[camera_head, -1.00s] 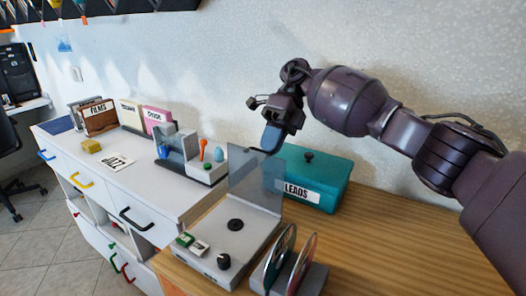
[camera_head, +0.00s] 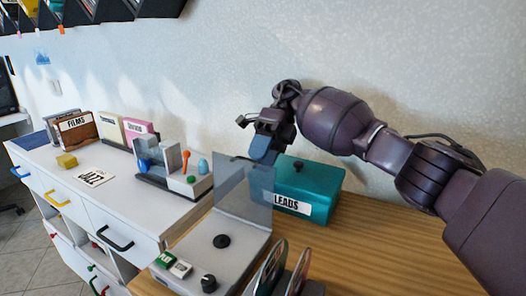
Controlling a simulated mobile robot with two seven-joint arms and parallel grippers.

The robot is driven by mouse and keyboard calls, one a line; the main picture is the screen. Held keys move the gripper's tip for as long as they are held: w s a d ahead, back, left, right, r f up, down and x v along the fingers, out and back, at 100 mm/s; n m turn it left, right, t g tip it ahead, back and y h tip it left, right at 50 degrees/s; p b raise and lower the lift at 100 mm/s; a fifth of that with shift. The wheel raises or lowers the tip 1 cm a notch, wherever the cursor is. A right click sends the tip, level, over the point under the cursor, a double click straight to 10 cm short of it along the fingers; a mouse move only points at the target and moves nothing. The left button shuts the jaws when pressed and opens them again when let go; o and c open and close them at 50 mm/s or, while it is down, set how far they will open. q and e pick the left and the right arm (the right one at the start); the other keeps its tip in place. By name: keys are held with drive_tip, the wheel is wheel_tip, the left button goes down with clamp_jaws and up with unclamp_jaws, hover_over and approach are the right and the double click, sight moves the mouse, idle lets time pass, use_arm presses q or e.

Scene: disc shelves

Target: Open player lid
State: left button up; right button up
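The disc player (camera_head: 205,262) is a light grey box on the wooden desk, with a black spindle in its middle, a black knob and small buttons at its front. Its clear grey lid (camera_head: 243,192) stands raised, roughly upright, at the back of the player. My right gripper (camera_head: 264,152) is above and behind the lid's top edge, pointing down. Its fingers look blue-grey; whether they touch the lid, and whether they are apart, I cannot tell. My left gripper is not in view.
A teal box labelled LEADS (camera_head: 308,186) stands right behind the lid, close to my gripper. A disc rack (camera_head: 285,281) with discs is at the front right of the player. A white cabinet (camera_head: 120,205) with folders and a grey organiser (camera_head: 172,168) is at the left. The desk's right is clear.

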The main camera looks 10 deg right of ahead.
drive_tip(key=shift+o, duration=0.9)
wheel_tip(320, 180, down, 3)
drive_tip(key=shift+r, duration=0.15)
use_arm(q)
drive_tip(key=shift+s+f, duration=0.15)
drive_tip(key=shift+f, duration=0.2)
use_arm(e)
drive_tip(key=shift+r, duration=0.15)
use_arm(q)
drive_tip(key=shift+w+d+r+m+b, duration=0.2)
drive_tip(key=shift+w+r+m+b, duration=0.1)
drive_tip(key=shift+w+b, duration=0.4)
use_arm(e)
wheel_tip(320, 180, up, 22)
drive_tip(key=shift+r, duration=0.1)
